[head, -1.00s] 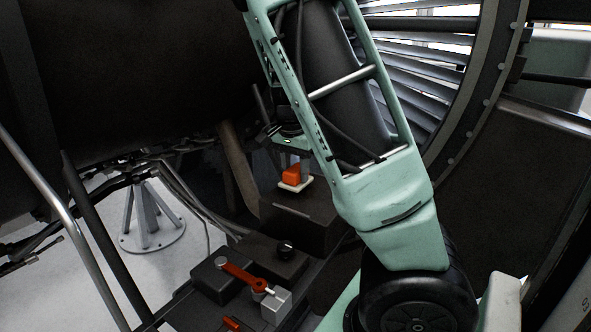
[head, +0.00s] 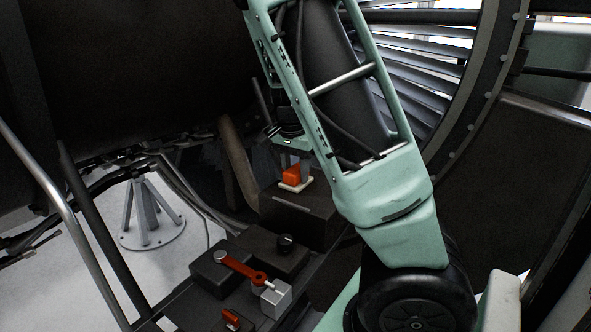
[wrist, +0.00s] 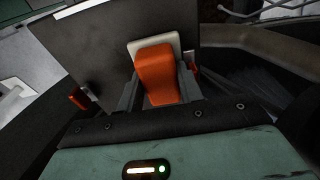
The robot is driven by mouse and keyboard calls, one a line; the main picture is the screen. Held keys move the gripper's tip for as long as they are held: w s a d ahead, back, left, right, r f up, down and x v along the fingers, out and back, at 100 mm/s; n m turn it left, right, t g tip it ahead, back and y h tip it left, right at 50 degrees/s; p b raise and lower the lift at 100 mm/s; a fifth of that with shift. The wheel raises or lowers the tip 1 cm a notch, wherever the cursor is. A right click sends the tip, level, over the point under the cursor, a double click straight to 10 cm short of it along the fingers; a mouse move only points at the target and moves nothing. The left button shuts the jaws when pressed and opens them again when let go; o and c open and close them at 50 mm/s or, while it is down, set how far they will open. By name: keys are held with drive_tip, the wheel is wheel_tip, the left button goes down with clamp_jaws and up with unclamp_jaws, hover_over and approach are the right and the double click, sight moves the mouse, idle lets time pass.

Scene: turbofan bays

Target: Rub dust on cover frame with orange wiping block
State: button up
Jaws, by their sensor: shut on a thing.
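The orange wiping block (head: 291,175) with a pale pad (head: 296,187) under it is at the top of a dark box, just left of my arm. I cannot tell whether the pad touches the box. My gripper (head: 297,163) is shut on the block from above, and my arm partly hides it. In the wrist view the orange block (wrist: 160,76) sits between the grey fingers of my gripper (wrist: 161,90). The pale pad (wrist: 139,46) shows at its far end, against a dark panel. I cannot make out dust or surely identify the cover frame.
The dark box (head: 297,220) stands behind a dark bench with a red lever (head: 240,268), a black knob (head: 285,243) and a small grey block (head: 276,298). A dark engine casing (head: 150,70) hangs above left. A bladed fan ring (head: 480,110) stands right. A grey stand (head: 150,215) is on the floor.

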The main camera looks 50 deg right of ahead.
drive_tip(key=shift+s+d+r+p, duration=0.15)
drive_tip(key=shift+s+p, duration=0.45)
drive_tip(key=shift+s, duration=0.75)
drive_tip(key=shift+s+d+f+p, duration=0.1)
drive_tip(key=shift+s+p, duration=0.25)
drive_tip(key=shift+s, duration=1)
drive_tip(key=shift+s+d+f+p, duration=0.1)
drive_tip(key=shift+s+p, duration=0.25)
drive_tip(key=shift+s, duration=0.95)
drive_tip(key=shift+r, duration=0.1)
drive_tip(key=shift+w, duration=0.1)
